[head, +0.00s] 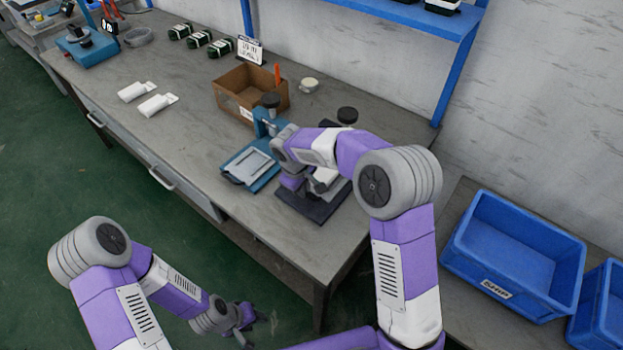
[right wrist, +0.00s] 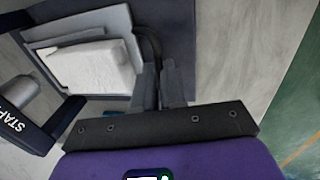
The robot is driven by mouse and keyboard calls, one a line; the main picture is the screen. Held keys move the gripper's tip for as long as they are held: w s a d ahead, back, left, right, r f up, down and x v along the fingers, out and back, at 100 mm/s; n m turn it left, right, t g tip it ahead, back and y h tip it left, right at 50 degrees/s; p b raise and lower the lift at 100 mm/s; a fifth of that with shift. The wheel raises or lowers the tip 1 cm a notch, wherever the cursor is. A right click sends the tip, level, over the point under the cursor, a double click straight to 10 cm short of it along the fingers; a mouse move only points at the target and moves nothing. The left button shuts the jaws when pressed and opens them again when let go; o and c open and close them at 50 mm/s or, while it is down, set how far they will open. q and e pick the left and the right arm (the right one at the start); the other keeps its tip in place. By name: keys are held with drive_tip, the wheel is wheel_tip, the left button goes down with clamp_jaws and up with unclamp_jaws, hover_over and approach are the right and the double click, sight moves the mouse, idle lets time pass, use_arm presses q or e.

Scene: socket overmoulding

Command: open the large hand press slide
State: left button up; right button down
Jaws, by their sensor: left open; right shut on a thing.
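The large hand press, dark with a round black knob (head: 347,115), stands at the right of the bench, mostly hidden behind my right arm. Its dark base (head: 318,210) shows below the arm. In the right wrist view its slide (right wrist: 110,22) is a light grey plate bearing a white block (right wrist: 95,68). My right gripper (right wrist: 165,85) is shut on the dark handle (right wrist: 150,45) at the slide's edge; the fingers partly hide it. My left gripper (head: 245,322) is open and empty, low in front of the bench.
A smaller blue press (head: 250,165) stands just left of the large one. Behind it are a cardboard box (head: 235,90) and a white cup (head: 309,84). Blue crates (head: 510,255) stand at the right. The bench's front left stretch is clear.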

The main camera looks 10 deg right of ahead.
drive_tip(key=s+a, duration=0.4)
drive_tip(key=a, duration=0.1)
drive_tip(key=c, duration=1.2)
unclamp_jaws()
drive_tip(key=shift+w, duration=0.1)
drive_tip(key=shift+r, duration=0.1)
wheel_tip(320, 180, up, 7)
drive_tip(key=a+p, duration=0.1)
drive_tip(key=p, duration=0.1)
drive_tip(key=shift+s+r, duration=0.15)
drive_tip(key=shift+s, duration=0.3)
